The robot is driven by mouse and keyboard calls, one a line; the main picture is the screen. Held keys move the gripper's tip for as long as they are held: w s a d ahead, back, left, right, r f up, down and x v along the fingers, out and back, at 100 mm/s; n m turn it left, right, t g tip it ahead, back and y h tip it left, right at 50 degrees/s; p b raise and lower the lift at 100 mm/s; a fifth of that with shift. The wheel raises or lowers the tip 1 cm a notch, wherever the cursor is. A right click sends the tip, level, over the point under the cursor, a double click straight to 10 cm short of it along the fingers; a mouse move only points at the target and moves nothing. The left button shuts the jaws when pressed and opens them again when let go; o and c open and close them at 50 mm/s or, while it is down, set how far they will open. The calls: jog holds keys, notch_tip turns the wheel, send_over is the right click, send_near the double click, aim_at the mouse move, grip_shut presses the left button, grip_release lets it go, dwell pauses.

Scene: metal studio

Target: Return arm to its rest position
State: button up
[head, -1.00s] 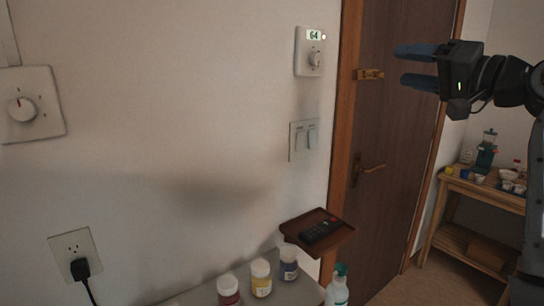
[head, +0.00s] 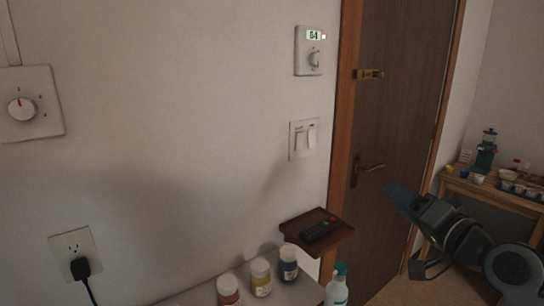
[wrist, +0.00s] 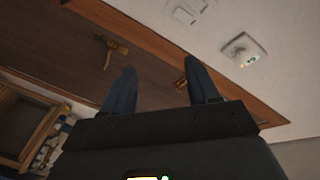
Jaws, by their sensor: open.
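My gripper (head: 393,190) is in front of the brown door (head: 400,110) at the right in the head view, low and pointing up and left. Its two blue fingers overlap there. In the wrist view my gripper (wrist: 160,78) shows both fingers spread apart with nothing between them. It touches nothing that I can see. My arm folds down toward the lower right corner of the head view.
A thermostat (head: 310,50) and a light switch (head: 303,140) are on the wall. A small shelf (head: 340,237) holds a remote (head: 320,231). Several jars, one a yellow jar (head: 261,279), and a bottle (head: 337,288) stand below. A wooden rack (head: 452,186) is at the right.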

jog(key=s+a+f+g+h, duration=0.1)
jog(key=s+f+h, duration=0.2)
jog(key=s+f, duration=0.75)
jog(key=s+a+f+h, duration=0.1)
jog(key=s+f+h, duration=0.1)
jog(key=s+f, duration=0.9)
jog(key=s+a+r+n, duration=0.1)
jog(key=s+r+n, duration=0.2)
jog(key=s, duration=1.1)
jog(key=s+a+r+n+g, duration=0.1)
jog(key=s+r+n, duration=0.2)
jog(key=s, duration=1.1)
notch_tip(320, 180, up, 2)
jog(key=shift+s+r, duration=0.1)
jog(key=shift+s, duration=0.15)
jog(key=shift+c, duration=0.2)
